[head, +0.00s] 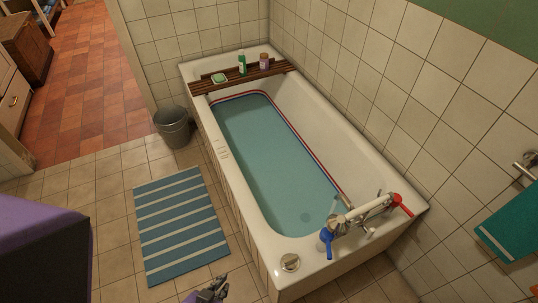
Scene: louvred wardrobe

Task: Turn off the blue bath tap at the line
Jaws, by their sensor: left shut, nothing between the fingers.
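The blue tap handle (326,241) is on the left end of the chrome mixer at the near end of the white bath (285,247). A red handle (401,204) is on the mixer's right end. Blue-green water (268,160) fills much of the bath, and its surface is close to the red and blue line (310,148) along the inner wall. I cannot tell clearly whether water runs from the spout. My left gripper (212,289) is at the bottom edge, low and left of the bath, shut and empty, apart from the tap. My right gripper is not in view.
A wooden rack (215,83) with soap and bottles spans the bath's far end. A round metal knob (290,262) sits on the near rim. A striped mat (180,225) and a grey bin (173,128) are left of the bath. A teal towel (512,222) hangs at right.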

